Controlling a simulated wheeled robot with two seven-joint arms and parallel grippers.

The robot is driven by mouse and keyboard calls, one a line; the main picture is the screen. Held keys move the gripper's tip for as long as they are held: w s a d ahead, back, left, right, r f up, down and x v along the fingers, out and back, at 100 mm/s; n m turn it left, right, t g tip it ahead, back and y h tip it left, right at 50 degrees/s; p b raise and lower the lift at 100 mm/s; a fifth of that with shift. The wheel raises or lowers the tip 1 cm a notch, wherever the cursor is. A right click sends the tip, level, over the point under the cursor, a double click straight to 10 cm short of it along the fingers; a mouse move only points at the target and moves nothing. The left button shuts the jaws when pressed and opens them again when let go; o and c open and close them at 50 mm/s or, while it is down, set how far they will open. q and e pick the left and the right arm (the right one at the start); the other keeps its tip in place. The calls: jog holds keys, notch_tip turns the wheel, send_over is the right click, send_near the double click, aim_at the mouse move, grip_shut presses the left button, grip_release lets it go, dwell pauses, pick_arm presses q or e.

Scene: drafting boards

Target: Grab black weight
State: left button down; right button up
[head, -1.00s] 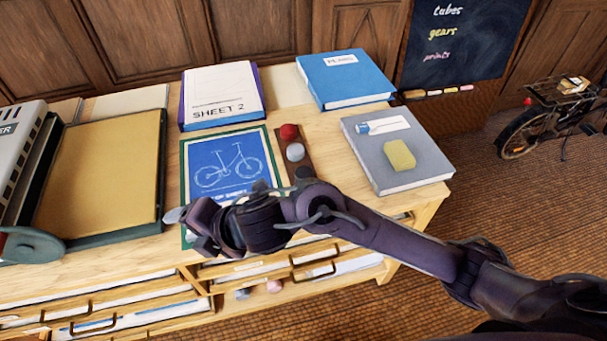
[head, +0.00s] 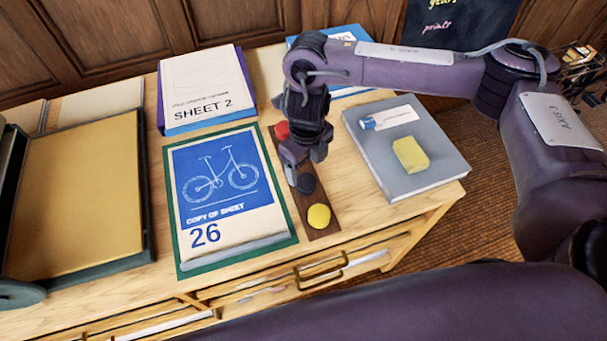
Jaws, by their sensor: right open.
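The black weight (head: 307,184) sits on a narrow brown strip (head: 301,205) beside the bicycle drawing, between a yellow weight (head: 318,217) and my right gripper. My right gripper (head: 297,174) points down over the strip, with its fingertips close to the black weight's upper left side. It is open. I cannot tell whether it touches the weight. A red weight (head: 282,130) shows partly behind the gripper at the strip's far end. The grey weight is hidden behind the gripper. My left gripper is not in view.
A green-framed bicycle sheet (head: 222,205) lies left of the strip. A grey book with a yellow block (head: 411,155) on it lies to the right. A SHEET 2 binder (head: 207,85) and a blue book (head: 295,42) lie behind. The desk's front edge is near.

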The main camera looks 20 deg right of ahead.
aim_at(306, 180)
jog(key=f, duration=0.3)
jog(key=shift+s+f, duration=0.15)
jog(key=shift+s, duration=0.05)
notch_tip(306, 180, down, 2)
jog(key=shift+w+f+b, duration=0.1)
jog(key=shift+f+b, duration=0.1)
jog(key=shift+b, duration=0.2)
jog(key=shift+f, duration=0.35)
jog(key=c, duration=0.7)
jog(key=shift+c, duration=1)
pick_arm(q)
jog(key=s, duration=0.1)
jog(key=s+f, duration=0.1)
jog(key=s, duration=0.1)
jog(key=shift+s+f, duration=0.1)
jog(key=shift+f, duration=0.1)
pick_arm(e)
jog(key=shift+w, duration=0.1)
jog(key=c, duration=0.5)
